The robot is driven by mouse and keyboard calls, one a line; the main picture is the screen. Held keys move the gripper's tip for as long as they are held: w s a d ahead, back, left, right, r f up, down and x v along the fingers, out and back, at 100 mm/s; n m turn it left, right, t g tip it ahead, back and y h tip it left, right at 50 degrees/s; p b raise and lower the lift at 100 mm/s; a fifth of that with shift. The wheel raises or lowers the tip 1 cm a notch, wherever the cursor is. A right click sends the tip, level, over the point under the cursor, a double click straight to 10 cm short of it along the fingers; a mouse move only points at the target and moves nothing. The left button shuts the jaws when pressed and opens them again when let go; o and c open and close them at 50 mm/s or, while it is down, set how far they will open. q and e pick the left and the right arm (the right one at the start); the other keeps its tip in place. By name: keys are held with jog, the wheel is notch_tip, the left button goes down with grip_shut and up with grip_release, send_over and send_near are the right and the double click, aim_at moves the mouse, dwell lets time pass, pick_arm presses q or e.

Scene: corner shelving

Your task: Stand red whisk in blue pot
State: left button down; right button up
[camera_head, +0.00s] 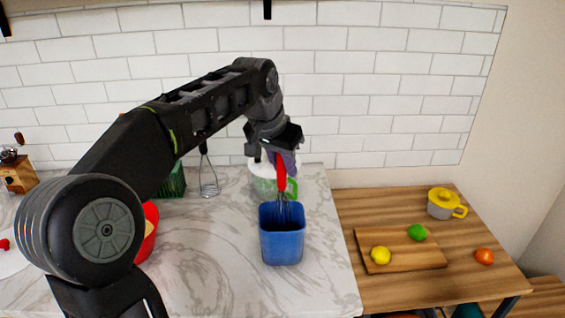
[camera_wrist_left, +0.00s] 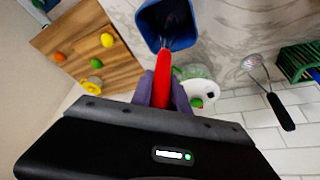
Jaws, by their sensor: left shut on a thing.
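The red whisk (camera_head: 281,176) hangs upright from my left gripper (camera_head: 283,160), which is shut on its red handle. The whisk's wire end points down into the mouth of the blue pot (camera_head: 282,246), a square container on the marble counter. In the left wrist view, the red handle (camera_wrist_left: 163,78) lies between the purple fingertips of the left gripper (camera_wrist_left: 163,92), and the wires reach the opening of the blue pot (camera_wrist_left: 181,40). Whether the wires touch the pot's bottom is hidden. My right gripper is not in view.
A red bowl (camera_head: 149,232) is left of the pot. A clear vessel with green (camera_head: 264,186) stands close behind it. A wooden table (camera_head: 460,276) at right holds a cutting board (camera_head: 405,260) with fruit.

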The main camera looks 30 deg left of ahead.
pick_arm(q)
jog(key=shift+f, duration=0.2)
jog(key=c, duration=1.2)
grip_release()
jog(key=shift+r, duration=0.15)
jog(key=v, duration=0.7)
jog(key=shift+s+r+b, duration=0.2)
jog(key=shift+r+b, duration=0.05)
jog(key=shift+b, duration=0.05)
